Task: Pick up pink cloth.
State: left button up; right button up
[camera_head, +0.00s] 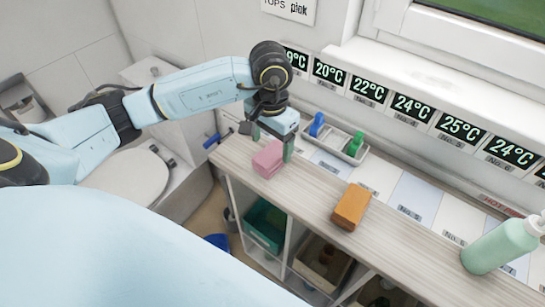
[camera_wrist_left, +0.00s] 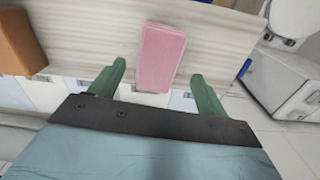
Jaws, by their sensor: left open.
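The pink cloth (camera_head: 268,160) is a folded pink block lying on the light wooden counter (camera_head: 300,190), near its left end. My left gripper (camera_head: 272,140) is just above and behind it. In the left wrist view the pink cloth (camera_wrist_left: 160,55) lies ahead of and between the two green fingertips (camera_wrist_left: 160,80), which are apart. The jaws are open and empty. I cannot tell how high the fingertips are above the counter. My right gripper is in neither view.
An orange-brown block (camera_head: 351,206) lies to the right on the counter. A grey tray (camera_head: 335,147) with blue and green items stands behind. Temperature signs (camera_head: 410,106) line the wall. Open shelves with bins (camera_head: 265,225) sit below the counter.

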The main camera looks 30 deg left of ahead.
aim_at(272, 153)
pick_arm(q)
jog(key=f, duration=0.4)
jog(key=shift+s+d+f, duration=0.1)
jog(key=shift+d+f, duration=0.05)
jog(key=shift+d, duration=0.1)
jog(key=shift+c, duration=0.5)
jog(key=c, duration=1)
